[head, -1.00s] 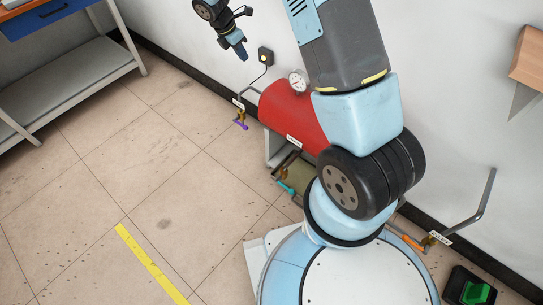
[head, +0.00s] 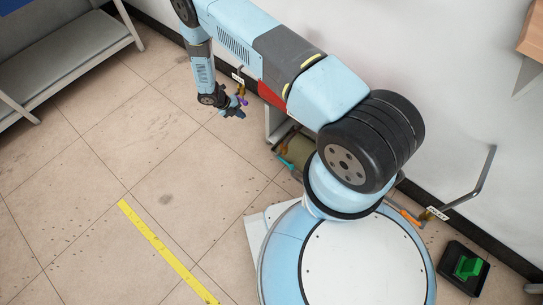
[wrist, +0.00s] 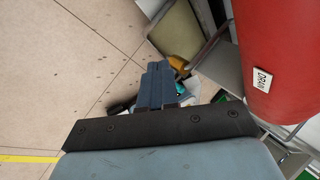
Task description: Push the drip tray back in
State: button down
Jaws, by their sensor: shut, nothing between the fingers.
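My gripper (head: 236,112) is low over the floor, left of the tank and apart from the tray. In the wrist view its fingers (wrist: 158,82) are together and empty, pointing toward the tray side and a brass valve.
The red tank (wrist: 285,50) bears a DRAIN label. The floor left is clear.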

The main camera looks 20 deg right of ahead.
jog(key=s+d+f+n+h, duration=0.1)
jog(key=s+f+n, duration=0.2)
jog(key=s+f, duration=0.45)
jog(key=s+d+f+n, duration=0.2)
jog(key=s+f+n, duration=0.25)
jog(key=f, duration=0.65)
jog(key=w+d+r+x, duration=0.1)
jog(key=x, duration=1.1)
jog(key=shift+w+d+f, duration=0.15)
jog(key=shift+w+d, duration=0.15)
jog(key=shift+d, duration=0.15)
